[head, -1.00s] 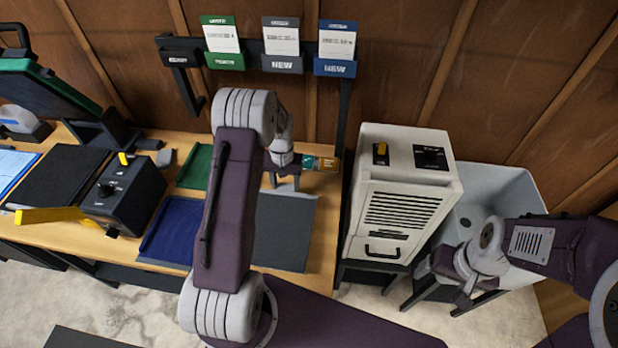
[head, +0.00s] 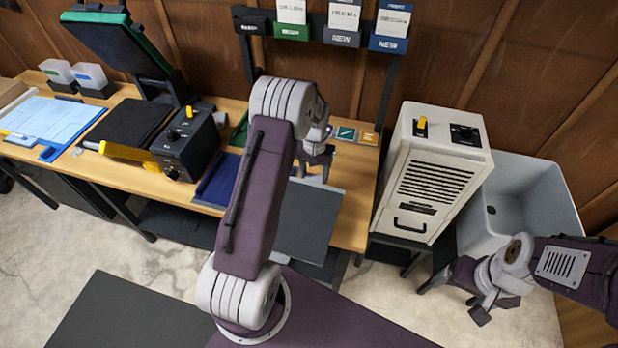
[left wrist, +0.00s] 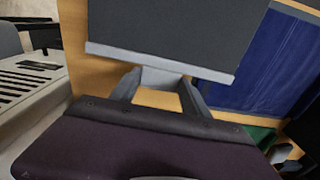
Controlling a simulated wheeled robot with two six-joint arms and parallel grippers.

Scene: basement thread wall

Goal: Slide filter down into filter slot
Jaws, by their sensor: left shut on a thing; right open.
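The filter appears to be the flat dark grey panel with a pale edge strip and tab (left wrist: 165,38). My left gripper (left wrist: 158,92) is shut on the tab in the left wrist view. In the head view the filter (head: 308,222) is over the table's front edge, below my left gripper (head: 316,174); I cannot tell whether it touches the table. The white louvred unit (head: 432,180) stands to the right. I cannot make out a filter slot opening on it. My right gripper (head: 458,298) is open and empty, low in front of the sink.
A pale sink (head: 530,205) stands right of the unit. A black control box (head: 187,143), a blue mat (head: 218,182) and small coloured cards (head: 352,133) are on the wooden table (head: 350,222). A sign rack (head: 322,28) rises behind. Floor in front is partly clear.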

